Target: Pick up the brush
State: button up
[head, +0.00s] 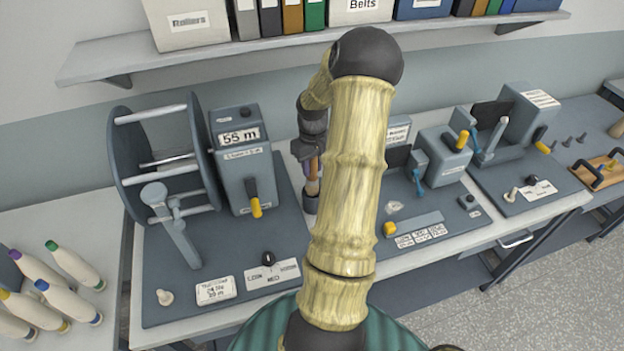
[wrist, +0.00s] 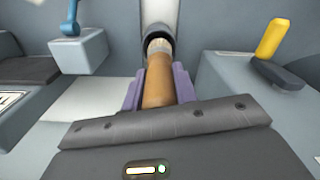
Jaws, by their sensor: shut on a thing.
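The brush (wrist: 158,82) has an orange-brown handle, with a pale end pointing away from my gripper. My gripper (wrist: 158,88) is shut on the handle, with one purple finger on each side. In the wrist view the pale end lies at the opening of a dark round holder (wrist: 157,32); I cannot tell how far inside it is. In the head view the brush (head: 313,185) hangs below my gripper (head: 311,168), above or in the holder (head: 311,204), partly hidden beside my arm.
A reel winder (head: 165,165) and a grey box marked 55 m (head: 240,160) with a yellow lever stand at left. Levered machines (head: 445,155) stand at right. A shelf (head: 260,48) with binders runs above. Several bobbins (head: 75,265) lie at the lower left.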

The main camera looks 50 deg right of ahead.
jog(key=shift+r, duration=1.75)
